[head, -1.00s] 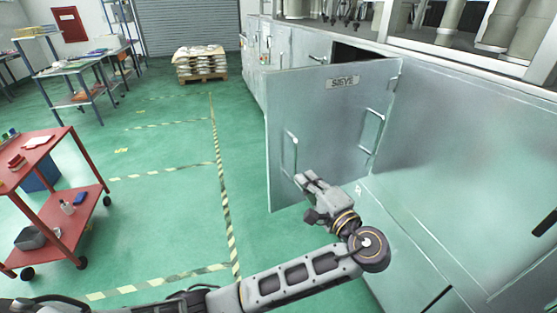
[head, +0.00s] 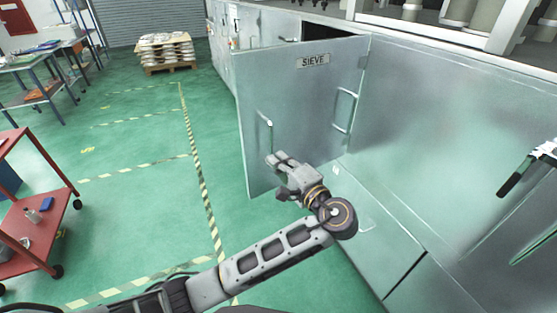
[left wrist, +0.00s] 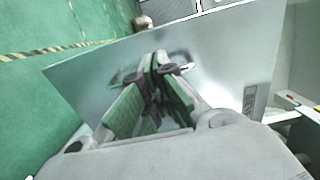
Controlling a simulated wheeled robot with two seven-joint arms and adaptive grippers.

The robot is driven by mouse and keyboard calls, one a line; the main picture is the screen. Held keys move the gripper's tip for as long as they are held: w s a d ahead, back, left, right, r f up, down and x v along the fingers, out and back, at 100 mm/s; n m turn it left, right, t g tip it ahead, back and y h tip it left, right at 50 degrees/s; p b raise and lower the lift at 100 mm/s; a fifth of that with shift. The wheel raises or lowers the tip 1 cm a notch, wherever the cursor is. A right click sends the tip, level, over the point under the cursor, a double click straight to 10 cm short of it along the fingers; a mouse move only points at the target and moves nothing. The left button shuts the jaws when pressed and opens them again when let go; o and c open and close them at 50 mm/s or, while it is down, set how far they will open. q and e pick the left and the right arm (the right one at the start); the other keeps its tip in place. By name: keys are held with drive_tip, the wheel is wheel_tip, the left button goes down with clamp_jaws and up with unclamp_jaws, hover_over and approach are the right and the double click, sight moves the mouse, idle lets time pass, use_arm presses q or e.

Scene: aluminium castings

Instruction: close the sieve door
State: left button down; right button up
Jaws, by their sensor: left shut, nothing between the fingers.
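The grey sieve door (head: 290,105), with its SIEVE label, stands open, swung out from the cabinet row. It has an upright handle (head: 266,132) near its free edge. A second handle (head: 346,110) shows near the hinge side. My left gripper (head: 274,160) is shut and empty in front of the door's face, just below the first handle. In the left wrist view its fingertips (left wrist: 158,62) overlap the door's handle; whether they touch is unclear.
A closed cabinet panel (head: 440,120) lies right of the door. A red trolley (head: 40,225) stands at the left. A pallet of sacks (head: 167,52) and blue-framed tables (head: 35,70) are farther back. The green floor left of the door is free.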

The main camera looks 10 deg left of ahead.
sight(252, 135)
use_arm(q)
drive_tip(key=p+x, duration=0.2)
drive_tip(key=x, duration=0.8)
drive_tip(key=shift+w+a, duration=0.25)
drive_tip(key=shift+a, duration=0.1)
drive_tip(key=shift+w+a, duration=0.4)
drive_tip(key=shift+w, duration=0.05)
drive_tip(key=shift+w+a, duration=0.1)
use_arm(e)
drive_tip(key=a, duration=0.1)
drive_tip(key=a+r, duration=0.2)
drive_tip(key=shift+s+r, duration=0.1)
drive_tip(key=shift+s, duration=0.15)
drive_tip(key=shift+d, duration=0.35)
drive_tip(key=shift+d, duration=0.1)
use_arm(q)
drive_tip(key=shift+w+a, duration=0.1)
use_arm(e)
drive_tip(key=shift+d, duration=0.1)
